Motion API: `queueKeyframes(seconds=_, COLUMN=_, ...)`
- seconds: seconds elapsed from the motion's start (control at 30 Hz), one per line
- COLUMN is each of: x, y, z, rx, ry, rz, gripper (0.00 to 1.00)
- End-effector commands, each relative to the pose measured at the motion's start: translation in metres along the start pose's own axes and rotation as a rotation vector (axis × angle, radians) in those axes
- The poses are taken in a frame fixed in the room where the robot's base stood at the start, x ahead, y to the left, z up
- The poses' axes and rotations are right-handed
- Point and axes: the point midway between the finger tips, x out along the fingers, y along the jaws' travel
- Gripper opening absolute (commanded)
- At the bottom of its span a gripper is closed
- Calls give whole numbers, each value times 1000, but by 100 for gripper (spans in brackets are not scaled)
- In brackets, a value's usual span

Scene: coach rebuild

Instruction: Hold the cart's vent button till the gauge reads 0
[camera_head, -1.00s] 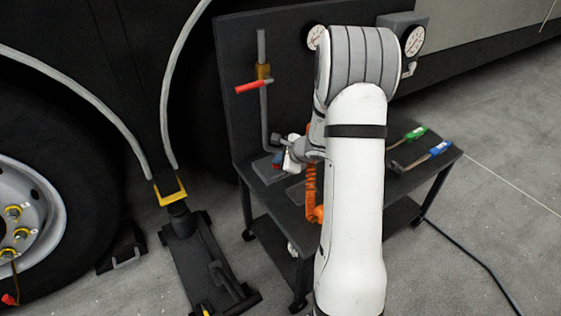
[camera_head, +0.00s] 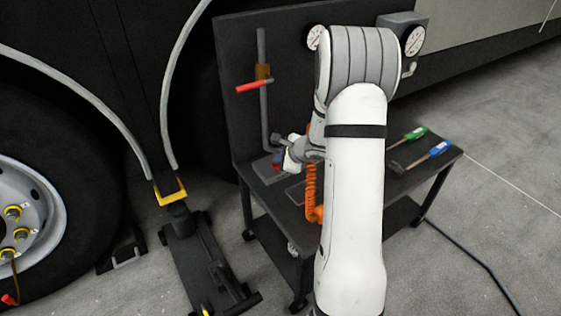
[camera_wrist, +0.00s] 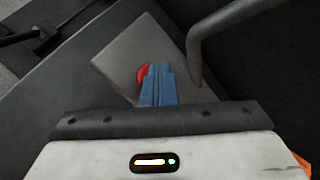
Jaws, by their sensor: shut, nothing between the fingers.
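The cart (camera_head: 250,200) is a dark metal stand with a back panel. Its red vent button (camera_wrist: 143,80) sits on a grey plate (camera_wrist: 122,62) in the wrist view. My gripper (camera_wrist: 158,68) has its blue fingers closed together, with the tips over the button's right part. The red rim shows to their left; I cannot tell whether they press it. In the head view my gripper (camera_head: 278,162) points down at the plate near the cart's left end. A white gauge (camera_head: 316,38) is partly hidden behind my arm, and another gauge (camera_head: 413,41) is at the right; neither reading is legible.
A grey pipe with a red-handled valve (camera_head: 254,86) rises beside the plate. A coiled orange hose (camera_head: 311,190) hangs near my arm. Green-handled (camera_head: 415,133) and blue-handled (camera_head: 440,148) tools lie on the cart's right. A floor jack (camera_head: 200,255) stands left, beside a wheel (camera_head: 25,210).

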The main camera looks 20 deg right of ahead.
Motion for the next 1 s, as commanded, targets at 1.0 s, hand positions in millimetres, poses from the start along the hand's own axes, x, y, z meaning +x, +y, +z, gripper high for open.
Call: queueKeyframes(seconds=1.0, x=-5, y=-4, z=4, rx=-1, ry=0, rz=0, gripper=0)
